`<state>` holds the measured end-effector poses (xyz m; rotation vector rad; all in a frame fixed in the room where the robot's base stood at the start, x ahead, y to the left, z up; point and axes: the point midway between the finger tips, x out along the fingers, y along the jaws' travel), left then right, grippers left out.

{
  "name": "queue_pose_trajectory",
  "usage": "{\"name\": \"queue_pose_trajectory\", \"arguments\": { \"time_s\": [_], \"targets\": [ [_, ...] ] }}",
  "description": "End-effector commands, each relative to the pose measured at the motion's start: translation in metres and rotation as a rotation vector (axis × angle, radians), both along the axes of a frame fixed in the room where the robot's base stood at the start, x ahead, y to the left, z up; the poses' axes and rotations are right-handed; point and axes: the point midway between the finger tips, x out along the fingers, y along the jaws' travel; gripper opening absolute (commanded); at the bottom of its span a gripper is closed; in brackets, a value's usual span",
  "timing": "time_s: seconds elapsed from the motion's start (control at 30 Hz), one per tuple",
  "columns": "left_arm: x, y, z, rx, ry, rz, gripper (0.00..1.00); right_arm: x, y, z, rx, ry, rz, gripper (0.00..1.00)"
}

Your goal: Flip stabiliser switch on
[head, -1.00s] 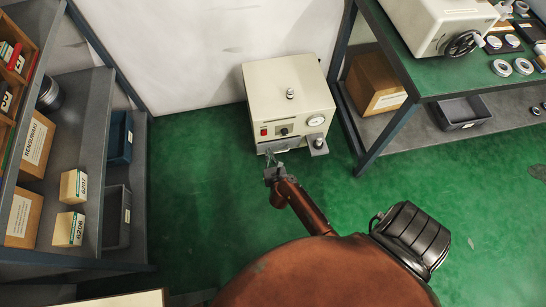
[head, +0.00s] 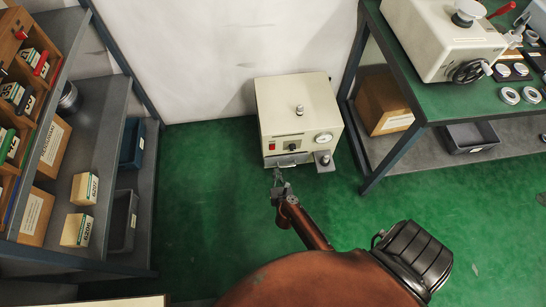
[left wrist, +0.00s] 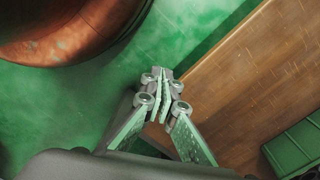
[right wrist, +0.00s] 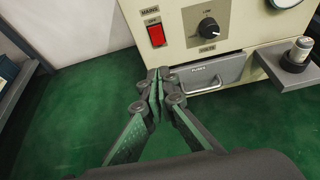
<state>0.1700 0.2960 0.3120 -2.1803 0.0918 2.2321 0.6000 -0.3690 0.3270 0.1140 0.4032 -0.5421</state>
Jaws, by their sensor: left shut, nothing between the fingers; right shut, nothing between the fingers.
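The stabiliser is a cream box (head: 298,105) on the green floor against the white wall. Its front carries a red rocker switch (right wrist: 156,35) under a small "MAINS" label. The switch also shows as a small red spot in the head view (head: 271,146). Which way the rocker is tipped is hard to tell. My right gripper (right wrist: 157,75) is shut and empty, below the switch and in front of the box's lower front, to the left of the grey drawer. It also shows in the head view (head: 278,177). My left gripper (left wrist: 163,75) is shut and empty, away from the box.
A black knob (right wrist: 208,28) sits right of the switch. The grey drawer (right wrist: 210,76) and a side bracket with a metal post (right wrist: 298,55) jut out below. Shelves (head: 90,125) stand left and a green-topped bench (head: 440,92) right. Green floor lies open between.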

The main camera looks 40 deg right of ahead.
Motion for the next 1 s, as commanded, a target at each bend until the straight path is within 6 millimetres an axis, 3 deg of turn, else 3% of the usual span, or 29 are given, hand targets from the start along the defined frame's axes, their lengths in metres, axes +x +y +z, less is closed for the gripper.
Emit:
{"name": "queue_pose_trajectory", "arguments": {
  "time_s": [0.4,0.57,0.97,1.0],
  "targets": [
    [0.001,-0.001,0.002,-0.001,0.0,0.0,0.0,0.003,-0.002,-0.004,-0.001,0.002,0.001,0.0],
    [0.004,-0.004,0.024,-0.007,-0.002,0.002,0.0,0.015,-0.01,-0.012,-0.002,0.002,0.0,0.0],
    [0.01,-0.016,0.096,-0.036,-0.013,0.005,0.0,0.058,-0.038,-0.036,-0.003,0.004,0.002,0.0],
    [0.013,-0.019,0.092,-0.043,-0.024,0.003,0.0,0.062,-0.04,-0.039,-0.002,0.004,0.002,0.0]
  ]
}}
